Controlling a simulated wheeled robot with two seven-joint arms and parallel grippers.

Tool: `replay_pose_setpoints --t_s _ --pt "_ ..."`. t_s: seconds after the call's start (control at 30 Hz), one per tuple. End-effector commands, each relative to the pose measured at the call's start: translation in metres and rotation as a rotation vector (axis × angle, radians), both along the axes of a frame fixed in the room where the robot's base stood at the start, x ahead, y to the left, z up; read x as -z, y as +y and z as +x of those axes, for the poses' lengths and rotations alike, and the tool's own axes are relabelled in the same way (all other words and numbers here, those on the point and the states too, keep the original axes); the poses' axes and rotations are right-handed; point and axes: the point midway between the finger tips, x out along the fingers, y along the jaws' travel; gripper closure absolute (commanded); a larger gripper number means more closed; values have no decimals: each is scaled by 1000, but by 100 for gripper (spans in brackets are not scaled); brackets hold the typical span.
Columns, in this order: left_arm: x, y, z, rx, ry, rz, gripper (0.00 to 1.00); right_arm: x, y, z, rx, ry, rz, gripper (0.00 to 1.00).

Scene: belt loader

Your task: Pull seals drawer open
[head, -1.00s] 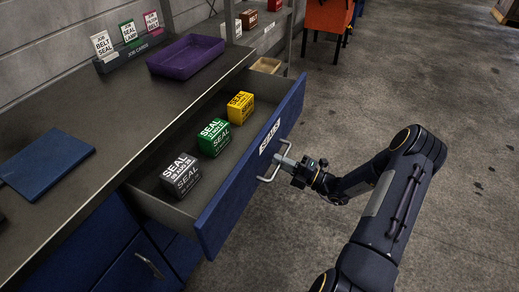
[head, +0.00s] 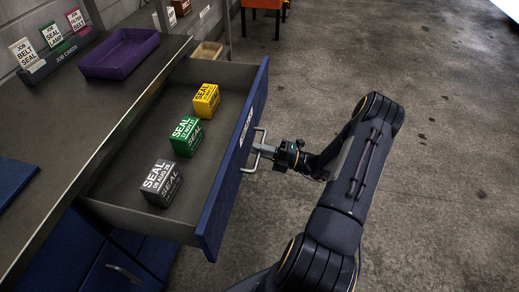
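The seals drawer (head: 236,160) is blue-fronted and stands well out from under the grey bench. Inside it lie a grey seal box (head: 161,184), a green seal box (head: 186,136) and a yellow seal box (head: 206,100) in a row. My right gripper (head: 262,150) is at the metal handle (head: 251,165) on the drawer front, its fingers around the bar and seemingly closed on it. The fingertips are small and partly hidden by the handle. My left gripper is not in view.
The bench top (head: 95,110) carries a purple tray (head: 119,53), a job cards holder (head: 61,57) and a blue flat item (head: 12,183) at the left edge. A lower blue drawer with a handle (head: 125,274) is below. The concrete floor at right is clear.

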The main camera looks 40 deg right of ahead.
Motion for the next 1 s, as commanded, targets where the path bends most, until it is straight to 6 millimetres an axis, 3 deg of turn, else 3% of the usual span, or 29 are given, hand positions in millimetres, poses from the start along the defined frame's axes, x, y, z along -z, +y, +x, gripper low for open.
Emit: replay_pose_setpoints --t_s 0.13,0.47,0.8,1.0 --pt "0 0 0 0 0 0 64 1 0 0 0 1 -1 71" --pt "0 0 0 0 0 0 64 1 -3 -4 2 0 -1 71" --pt "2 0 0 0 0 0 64 13 -36 -46 4 2 -1 71" --pt "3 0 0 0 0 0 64 16 -46 -59 2 2 0 71"
